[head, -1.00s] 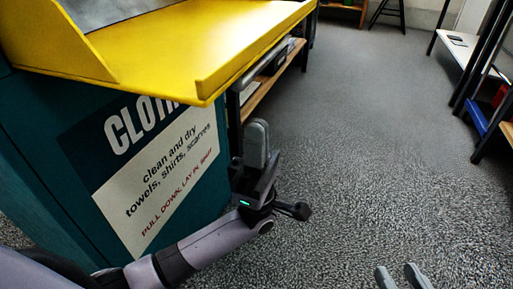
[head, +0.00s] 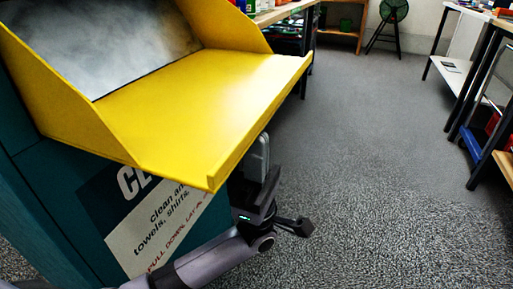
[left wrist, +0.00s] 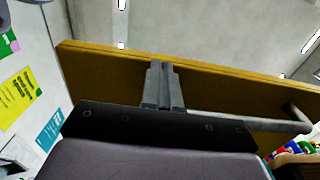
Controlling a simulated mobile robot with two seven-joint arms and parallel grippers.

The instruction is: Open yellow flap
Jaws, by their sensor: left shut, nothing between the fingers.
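The yellow flap (head: 215,88) on the teal clothing bin (head: 45,190) stands open, tilted outward like a tray with side walls. A grey cloudy panel shows behind it. My left gripper (head: 263,150) is shut and empty, fingers pointing up, just beyond the flap's front lip in the head view. In the left wrist view the closed fingers (left wrist: 164,85) show in front of the flap's brown-yellow underside (left wrist: 100,65); I cannot tell whether they touch it. A grey bar (left wrist: 250,122) runs along that underside. My right gripper is out of view.
A label (head: 160,225) on the bin's front is partly covered by the flap. A shelf (head: 275,14) stands behind the bin, and a white-topped table (head: 450,65) is at the right. A green fan (head: 392,12) is at the back. The grey floor between is clear.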

